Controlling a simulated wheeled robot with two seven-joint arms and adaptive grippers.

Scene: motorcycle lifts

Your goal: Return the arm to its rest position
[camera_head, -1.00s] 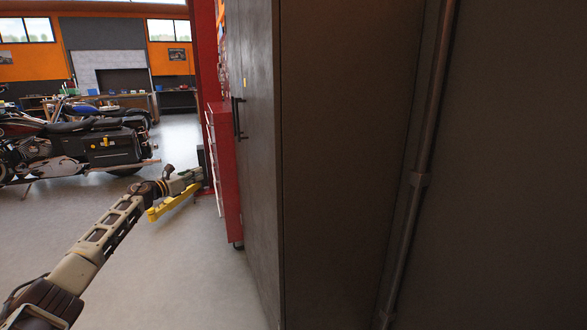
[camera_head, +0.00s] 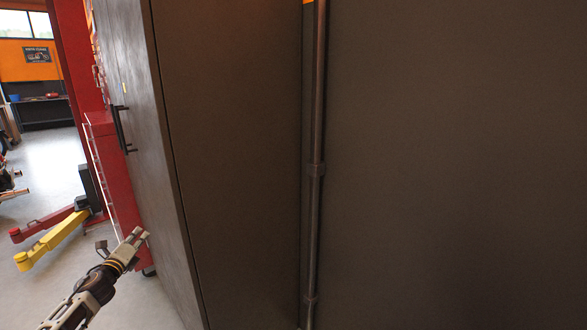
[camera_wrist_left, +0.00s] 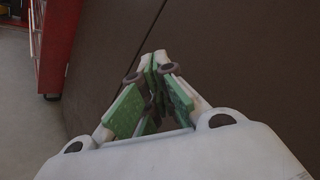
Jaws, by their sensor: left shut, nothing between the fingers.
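My left gripper (camera_head: 136,238) is at the lower left of the head view, at the end of my arm coming in from the bottom left corner. It is shut and empty, in front of the grey cabinet's side. In the left wrist view its green-padded fingers (camera_wrist_left: 155,75) meet at the tips, with the dark cabinet panel behind them. My right gripper is not in view.
A tall grey cabinet (camera_head: 230,150) and a dark wall (camera_head: 450,160) with a vertical pipe (camera_head: 316,180) fill the middle and right. A red tool cabinet (camera_head: 112,175) and a yellow lift arm (camera_head: 52,240) stand at left. Open floor (camera_head: 60,285) lies at lower left.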

